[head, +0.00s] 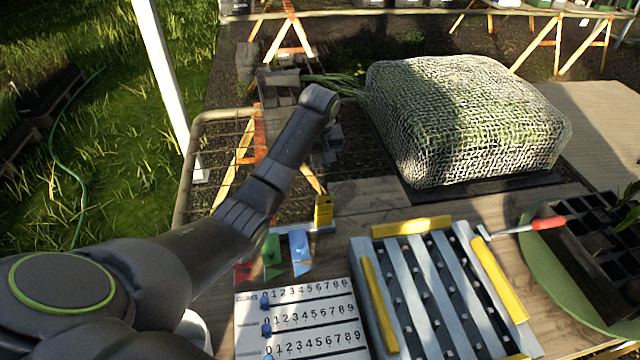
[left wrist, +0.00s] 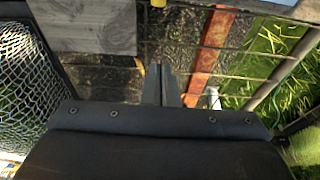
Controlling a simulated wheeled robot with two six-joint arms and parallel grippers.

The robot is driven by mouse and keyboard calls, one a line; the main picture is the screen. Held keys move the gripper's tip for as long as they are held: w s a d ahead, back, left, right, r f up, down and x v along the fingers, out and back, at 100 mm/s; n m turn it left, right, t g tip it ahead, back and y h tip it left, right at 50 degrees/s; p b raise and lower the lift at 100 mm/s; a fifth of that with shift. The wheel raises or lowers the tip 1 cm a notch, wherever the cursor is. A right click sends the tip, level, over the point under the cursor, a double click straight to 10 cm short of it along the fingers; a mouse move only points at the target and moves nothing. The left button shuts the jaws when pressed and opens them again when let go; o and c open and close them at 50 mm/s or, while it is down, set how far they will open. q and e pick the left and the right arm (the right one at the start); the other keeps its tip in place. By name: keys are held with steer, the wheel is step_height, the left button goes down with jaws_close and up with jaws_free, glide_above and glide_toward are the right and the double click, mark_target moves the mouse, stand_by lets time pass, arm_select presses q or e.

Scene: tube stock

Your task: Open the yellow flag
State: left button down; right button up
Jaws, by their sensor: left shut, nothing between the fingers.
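The yellow flag (head: 323,211) stands up at the right end of a row of small coloured flags on the table's far left edge. A small yellow bit at the top edge of the left wrist view may be part of it (left wrist: 158,3). My left gripper (head: 327,150) is beyond the flag, past the table edge, apart from it. Its fingers (left wrist: 161,86) are shut and empty, over the wire rack and soil. The blue flag (head: 300,246), green flag (head: 271,250) and red flag (head: 243,272) are left of the yellow one. My right gripper is out of view.
A net-covered block of plants (head: 465,120) stands right of my left gripper. Nearer are a white number board (head: 300,312) with blue sliders, a slatted frame with yellow bars (head: 413,226), a red-handled tool (head: 548,223) and a black seedling tray (head: 600,262).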

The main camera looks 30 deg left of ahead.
mark_target(323, 211)
arm_select(q)
step_height(323, 211, down, 9)
steer(key=s+d+p, duration=0.1)
steer(key=d+p, duration=0.1)
steer(key=p, duration=0.1)
steer(key=shift+s, duration=0.2)
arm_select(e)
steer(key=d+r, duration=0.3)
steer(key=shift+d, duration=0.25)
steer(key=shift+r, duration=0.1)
